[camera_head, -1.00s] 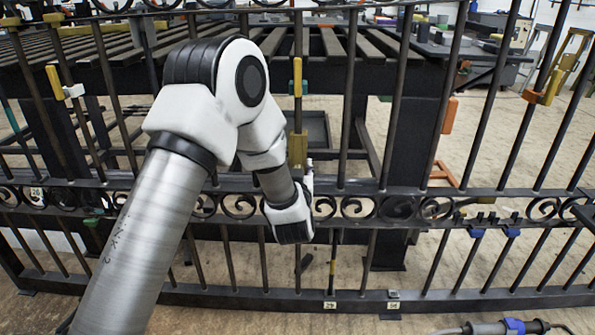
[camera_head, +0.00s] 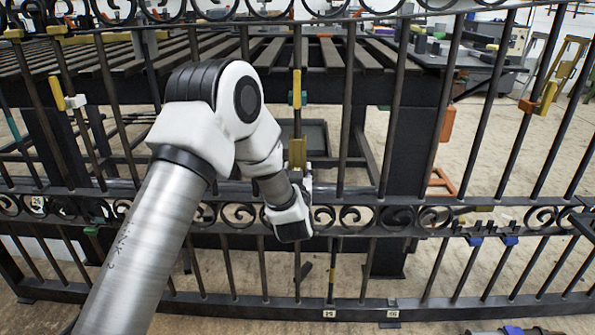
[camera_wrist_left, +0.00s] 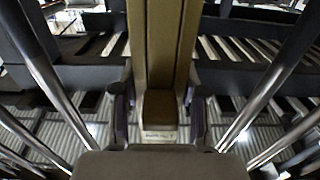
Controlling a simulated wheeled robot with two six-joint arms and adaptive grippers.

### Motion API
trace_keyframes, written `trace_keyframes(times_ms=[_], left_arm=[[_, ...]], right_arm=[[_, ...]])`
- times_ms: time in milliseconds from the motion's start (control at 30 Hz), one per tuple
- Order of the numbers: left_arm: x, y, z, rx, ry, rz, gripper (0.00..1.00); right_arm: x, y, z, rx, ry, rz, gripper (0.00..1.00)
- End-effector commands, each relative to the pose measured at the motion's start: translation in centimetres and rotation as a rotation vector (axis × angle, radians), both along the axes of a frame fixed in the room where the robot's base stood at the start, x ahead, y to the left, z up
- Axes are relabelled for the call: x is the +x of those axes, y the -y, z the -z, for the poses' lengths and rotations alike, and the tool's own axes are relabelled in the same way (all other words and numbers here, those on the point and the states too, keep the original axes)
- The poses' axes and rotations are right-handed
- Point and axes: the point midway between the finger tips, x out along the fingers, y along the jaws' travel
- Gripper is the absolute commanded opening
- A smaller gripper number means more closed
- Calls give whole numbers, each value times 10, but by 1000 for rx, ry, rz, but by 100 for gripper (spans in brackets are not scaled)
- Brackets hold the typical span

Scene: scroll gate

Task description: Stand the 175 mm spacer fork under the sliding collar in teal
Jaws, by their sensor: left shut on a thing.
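A brass-yellow spacer fork (camera_wrist_left: 160,50) stands upright in the middle of the left wrist view, with a small pale label near its lower end. My left gripper (camera_wrist_left: 158,118) is shut on it, one finger on each side. In the head view the yellow fork (camera_head: 297,153) is at a vertical gate bar, just above the scroll rail; my wrist partly hides the area below. Higher on that bar is a yellow piece with a teal edge (camera_head: 303,98), perhaps the teal collar, with a gap between them. My right gripper is not in view.
The dark gate's scroll rail (camera_head: 350,215) and several upright bars surround my left arm. A slatted bench (camera_head: 330,45) stands behind. Other yellow pieces sit on bars at left (camera_head: 57,88) and right (camera_head: 548,97). Blue clips (camera_head: 475,241) hang at the lower right.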

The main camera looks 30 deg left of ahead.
Motion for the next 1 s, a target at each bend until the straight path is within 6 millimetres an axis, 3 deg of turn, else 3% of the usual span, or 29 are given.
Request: trace_keyframes(times_ms=[267, 300, 367, 767, 1000], left_arm=[[3, -1, -4, 3, 18, -3, 0], [3, -2, -4, 3, 18, -3, 50], [2, -1, -3, 3, 16, -2, 71], [-4, 3, 1, 0, 4, 0, 72], [-49, 31, 1, 4, 5, 3, 72]], right_arm=[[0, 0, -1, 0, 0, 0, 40], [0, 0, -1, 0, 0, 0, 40], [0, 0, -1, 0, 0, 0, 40], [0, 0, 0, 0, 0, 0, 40], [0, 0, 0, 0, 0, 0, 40]])
